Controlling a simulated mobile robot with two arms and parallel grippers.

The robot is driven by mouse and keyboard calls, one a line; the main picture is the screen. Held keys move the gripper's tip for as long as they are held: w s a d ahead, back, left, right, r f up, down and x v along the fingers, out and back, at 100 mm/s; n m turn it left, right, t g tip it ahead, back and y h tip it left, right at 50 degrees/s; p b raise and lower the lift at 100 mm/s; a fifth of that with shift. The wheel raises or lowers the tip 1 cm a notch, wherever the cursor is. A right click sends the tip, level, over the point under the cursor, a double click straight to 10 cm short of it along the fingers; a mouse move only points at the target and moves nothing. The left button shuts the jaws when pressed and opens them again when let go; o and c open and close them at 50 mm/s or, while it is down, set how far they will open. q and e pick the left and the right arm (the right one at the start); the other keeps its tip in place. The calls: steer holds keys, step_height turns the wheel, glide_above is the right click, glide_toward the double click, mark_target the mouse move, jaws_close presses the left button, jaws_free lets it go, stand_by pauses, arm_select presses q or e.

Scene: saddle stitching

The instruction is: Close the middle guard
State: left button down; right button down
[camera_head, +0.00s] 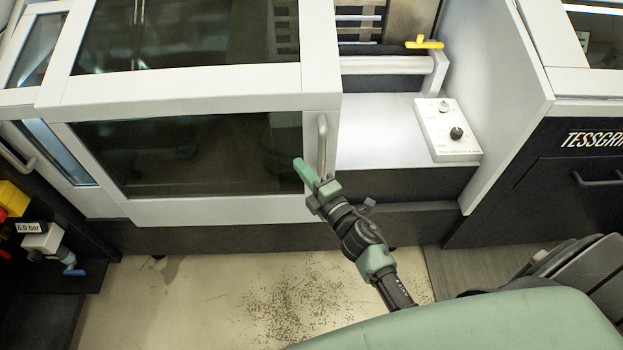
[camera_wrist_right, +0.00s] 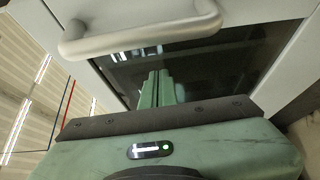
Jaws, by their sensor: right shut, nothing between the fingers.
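The middle guard (camera_head: 230,211) is a white-framed panel with dark glass on the front of the machine. Its grey bar handle (camera_head: 322,145) stands upright at the right edge of the frame. The handle also shows large at the top of the right wrist view (camera_wrist_right: 140,36). My right gripper (camera_head: 305,172) is just left of and below the handle, in front of the glass. Its green fingers (camera_wrist_right: 156,88) are together and empty in the right wrist view, apart from the handle. My left gripper is not in view.
A white control box (camera_head: 447,130) with a black knob stands on the ledge to the right, below a yellow lever (camera_head: 424,43). A white side wall (camera_head: 500,100) bounds that bay. A pressure unit (camera_head: 42,238) is at the left. The floor (camera_head: 230,290) in front is clear.

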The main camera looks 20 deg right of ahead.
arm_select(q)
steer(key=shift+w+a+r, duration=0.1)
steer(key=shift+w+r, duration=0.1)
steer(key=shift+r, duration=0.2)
arm_select(e)
steer(key=d, duration=0.1)
steer(key=s+d, duration=0.1)
steer(key=d, duration=0.1)
steer(key=shift+d+f, duration=0.15)
steer(key=shift+d, duration=0.1)
